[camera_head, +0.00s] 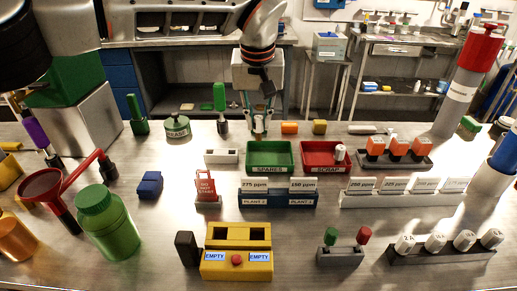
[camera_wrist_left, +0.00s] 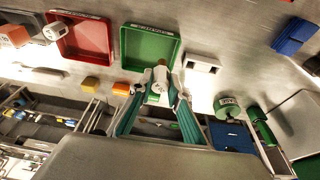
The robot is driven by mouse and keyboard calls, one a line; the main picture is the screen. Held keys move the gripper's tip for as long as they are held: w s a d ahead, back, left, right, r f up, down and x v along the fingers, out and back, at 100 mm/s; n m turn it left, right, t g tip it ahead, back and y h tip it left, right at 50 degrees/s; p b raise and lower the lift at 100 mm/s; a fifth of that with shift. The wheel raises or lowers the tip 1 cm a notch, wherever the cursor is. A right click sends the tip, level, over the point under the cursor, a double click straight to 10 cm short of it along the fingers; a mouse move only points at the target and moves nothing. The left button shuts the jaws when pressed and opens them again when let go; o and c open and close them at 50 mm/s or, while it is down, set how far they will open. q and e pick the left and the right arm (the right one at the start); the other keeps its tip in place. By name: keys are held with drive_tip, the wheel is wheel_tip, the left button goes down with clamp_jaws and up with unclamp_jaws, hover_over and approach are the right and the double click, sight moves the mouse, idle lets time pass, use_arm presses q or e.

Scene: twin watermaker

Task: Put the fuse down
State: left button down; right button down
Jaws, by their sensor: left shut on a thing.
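My left gripper (camera_head: 259,132) reaches down just behind the green SPARES tray (camera_head: 270,171). In the left wrist view, the gripper (camera_wrist_left: 159,92) is shut on a white fuse (camera_wrist_left: 160,75), a small cylinder with faint markings on its end. There the fuse overlaps the near rim of the green tray (camera_wrist_left: 125,50); I cannot tell its height above it. The rest of the green tray looks empty. In the head view the held fuse is mostly hidden between the fingers. My right gripper is not in view.
The red SCRAP tray (camera_head: 312,148), with a white fuse (camera_head: 340,152) in it, stands right of the green tray. A white two-slot holder (camera_head: 221,157) is to its left. Orange (camera_head: 289,128) and yellow (camera_head: 320,127) blocks lie behind. A blue PLANT rack (camera_head: 277,199) stands in front.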

sight(258, 140)
use_arm(q)
wheel_tip(258, 140, down, 3)
drive_tip(key=shift+r, duration=0.1)
wheel_tip(258, 140, down, 6)
drive_tip(key=shift+r+b, duration=0.25)
drive_tip(key=shift+b, duration=0.2)
drive_tip(key=shift+f, duration=0.15)
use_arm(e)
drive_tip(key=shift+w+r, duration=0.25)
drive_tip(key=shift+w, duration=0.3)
use_arm(q)
drive_tip(key=c, duration=1.9)
unclamp_jaws()
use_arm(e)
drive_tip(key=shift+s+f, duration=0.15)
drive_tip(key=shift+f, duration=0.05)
